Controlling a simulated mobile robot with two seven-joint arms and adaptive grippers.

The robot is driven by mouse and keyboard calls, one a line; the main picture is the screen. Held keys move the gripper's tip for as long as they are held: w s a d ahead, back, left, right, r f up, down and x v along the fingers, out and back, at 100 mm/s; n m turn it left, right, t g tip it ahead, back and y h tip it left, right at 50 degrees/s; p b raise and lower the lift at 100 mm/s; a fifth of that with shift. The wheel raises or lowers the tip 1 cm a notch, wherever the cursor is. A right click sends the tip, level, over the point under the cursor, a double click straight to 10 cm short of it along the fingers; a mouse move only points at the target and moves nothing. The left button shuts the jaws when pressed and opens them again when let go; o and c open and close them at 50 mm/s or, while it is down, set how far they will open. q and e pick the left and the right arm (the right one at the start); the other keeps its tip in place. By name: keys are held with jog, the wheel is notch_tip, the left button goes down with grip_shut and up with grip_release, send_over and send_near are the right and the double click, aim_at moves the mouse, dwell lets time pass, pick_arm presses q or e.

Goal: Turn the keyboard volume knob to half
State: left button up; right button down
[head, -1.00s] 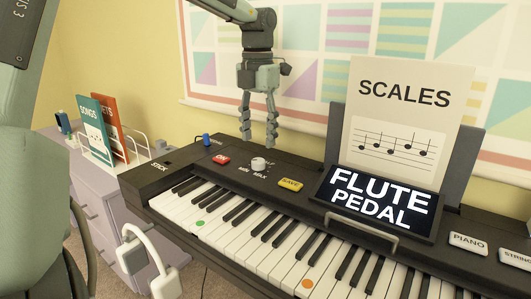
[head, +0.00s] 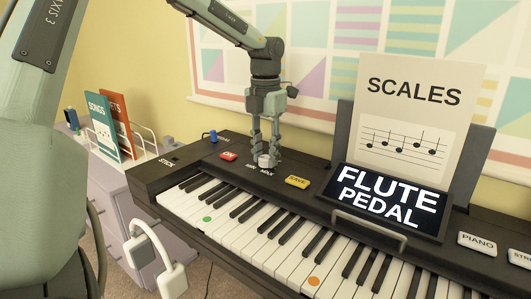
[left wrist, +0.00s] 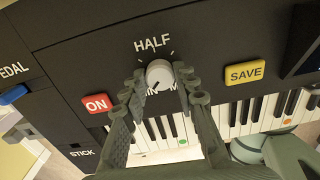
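The volume knob (head: 265,160) is a small pale round knob on the keyboard's (head: 150,182) black top panel. In the left wrist view the knob (left wrist: 159,73) sits below the HALF label (left wrist: 152,44), with the MIN and MAX labels partly hidden by my fingers. A dark mark shows near its lower edge, but I cannot tell its exact setting. My left gripper (head: 265,150) points down over the knob. In the left wrist view its fingertips (left wrist: 160,80) stand apart on either side of the knob; contact is not clear. My right gripper is not in view.
The red ON button (head: 228,156) and blue switch (head: 210,137) lie left of the knob, the yellow SAVE button (head: 297,181) to its right. A lit screen (head: 385,198) reads FLUTE PEDAL. A SCALES sheet (head: 410,120) stands behind it. White headphones (head: 155,250) hang at the keyboard's front left.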

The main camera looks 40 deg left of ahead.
pick_arm(q)
grip_shut()
